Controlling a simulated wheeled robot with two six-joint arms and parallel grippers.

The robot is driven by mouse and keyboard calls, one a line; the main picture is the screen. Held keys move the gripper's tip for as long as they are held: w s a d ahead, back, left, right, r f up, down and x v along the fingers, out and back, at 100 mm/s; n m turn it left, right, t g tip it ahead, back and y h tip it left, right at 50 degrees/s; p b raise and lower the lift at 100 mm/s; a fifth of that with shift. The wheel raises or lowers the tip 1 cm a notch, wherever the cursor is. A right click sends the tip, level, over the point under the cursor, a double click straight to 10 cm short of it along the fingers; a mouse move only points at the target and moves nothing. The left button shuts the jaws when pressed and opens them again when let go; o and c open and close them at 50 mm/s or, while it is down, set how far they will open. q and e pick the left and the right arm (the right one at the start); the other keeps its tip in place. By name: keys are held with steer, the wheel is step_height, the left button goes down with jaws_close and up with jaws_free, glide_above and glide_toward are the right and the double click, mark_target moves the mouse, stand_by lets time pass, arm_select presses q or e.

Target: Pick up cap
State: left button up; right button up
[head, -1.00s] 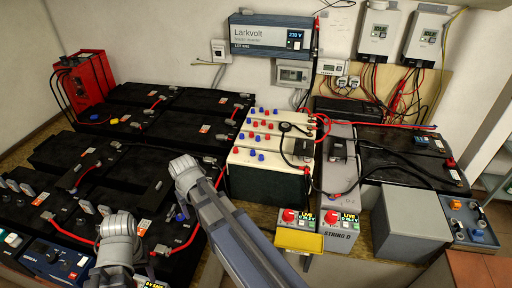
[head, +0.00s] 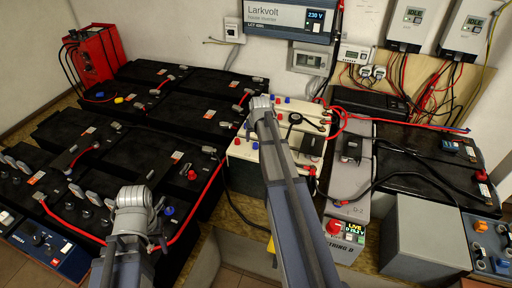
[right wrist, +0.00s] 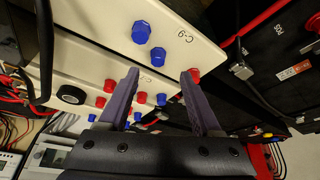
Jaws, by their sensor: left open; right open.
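Red and blue caps stand on the white batteries (right wrist: 190,50). In the right wrist view, blue caps (right wrist: 141,32) are near the top, and a red cap (right wrist: 194,74) shows by the right fingertip. More small red caps (right wrist: 110,86) and blue caps lie beyond and between the fingers. My right gripper (right wrist: 162,76) is open with nothing between its fingers, over the white batteries. In the head view the right arm covers part of these batteries (head: 245,172) and hides the gripper. Which cap is meant cannot be told.
Black batteries (head: 150,140) with red cables fill the left side. A black cable tool (head: 300,122) lies on the white batteries. A grey battery (head: 346,190), a grey box (head: 425,238) and wall units stand to the right.

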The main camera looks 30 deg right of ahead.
mark_target(256, 144)
steer(key=shift+b+x, duration=2.7)
steer(key=shift+x, duration=0.7)
steer(key=shift+s+d+r, duration=0.1)
steer(key=shift+d+r, duration=0.05)
steer(key=shift+d, duration=0.05)
steer(key=shift+c, duration=0.3)
jaws_close()
